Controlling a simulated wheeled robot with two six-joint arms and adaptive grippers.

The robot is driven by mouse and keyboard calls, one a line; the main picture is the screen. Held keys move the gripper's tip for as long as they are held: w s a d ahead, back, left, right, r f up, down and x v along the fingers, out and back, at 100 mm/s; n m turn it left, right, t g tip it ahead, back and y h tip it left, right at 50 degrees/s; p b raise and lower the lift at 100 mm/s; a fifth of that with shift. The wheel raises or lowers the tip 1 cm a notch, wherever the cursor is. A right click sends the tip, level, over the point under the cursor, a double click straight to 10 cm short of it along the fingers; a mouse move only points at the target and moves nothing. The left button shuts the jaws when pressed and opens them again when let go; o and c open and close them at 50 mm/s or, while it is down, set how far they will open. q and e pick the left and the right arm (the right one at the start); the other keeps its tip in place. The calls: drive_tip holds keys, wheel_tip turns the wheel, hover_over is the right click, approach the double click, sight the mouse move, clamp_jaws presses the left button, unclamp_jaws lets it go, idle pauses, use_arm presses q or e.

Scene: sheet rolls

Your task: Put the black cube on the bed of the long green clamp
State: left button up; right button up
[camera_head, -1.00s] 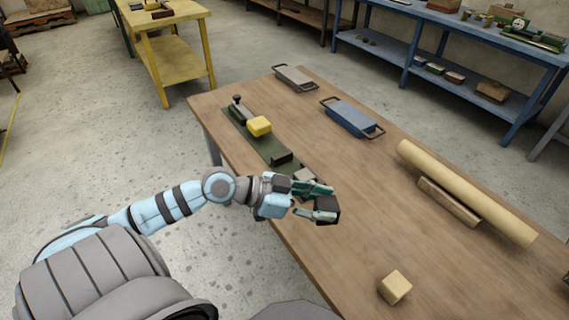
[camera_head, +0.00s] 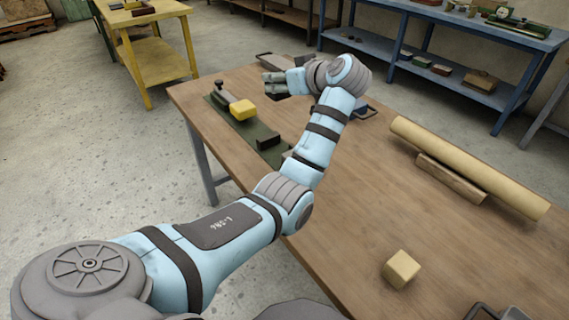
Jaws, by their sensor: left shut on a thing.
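The long green clamp (camera_head: 220,106) lies along the table's left side, with a dark upright screw and knob at its far end. My left gripper (camera_head: 270,85) is shut, raised over the far part of the table, right of the clamp's far end. The black cube is in its grip, but fingers and wrist hide it and I cannot make out its outline. My left forearm covers the clamp's near end.
A grey handled plate (camera_head: 268,58) and a blue one (camera_head: 364,112) are partly hidden by my arm. A long beige roll (camera_head: 465,165) lies by a wooden strip (camera_head: 450,178) at right. A pale cube (camera_head: 401,269) lies near the front. The table's middle is clear.

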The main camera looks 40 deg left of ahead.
use_arm(q)
wheel_tip(320, 180, down, 19)
drive_tip(key=b, duration=0.4)
drive_tip(key=shift+s+a+b, duration=0.1)
drive_tip(key=shift+s+b, duration=0.05)
drive_tip(key=shift+b, duration=0.25)
drive_tip(key=shift+f, duration=0.3)
drive_tip(key=shift+r, duration=0.1)
drive_tip(key=o, duration=1.3)
use_arm(e)
drive_tip(key=f, duration=0.1)
drive_tip(key=w+d+f, duration=0.1)
drive_tip(key=f, duration=0.1)
drive_tip(key=d+f, duration=0.1)
drive_tip(key=shift+w+f, duration=0.2)
drive_tip(key=shift+f, duration=0.15)
use_arm(q)
drive_tip(key=p+v, duration=0.2)
drive_tip(key=v, duration=1)
drive_tip(key=shift+p, duration=0.4)
use_arm(e)
drive_tip(key=shift+s+a+r, duration=0.3)
drive_tip(key=shift+a+r, duration=0.05)
drive_tip(key=shift+r, duration=0.3)
drive_tip(key=shift+s+a+r, duration=0.25)
drive_tip(key=shift+a+r, duration=0.05)
drive_tip(key=shift+r, duration=0.3)
drive_tip(key=shift+w, duration=0.1)
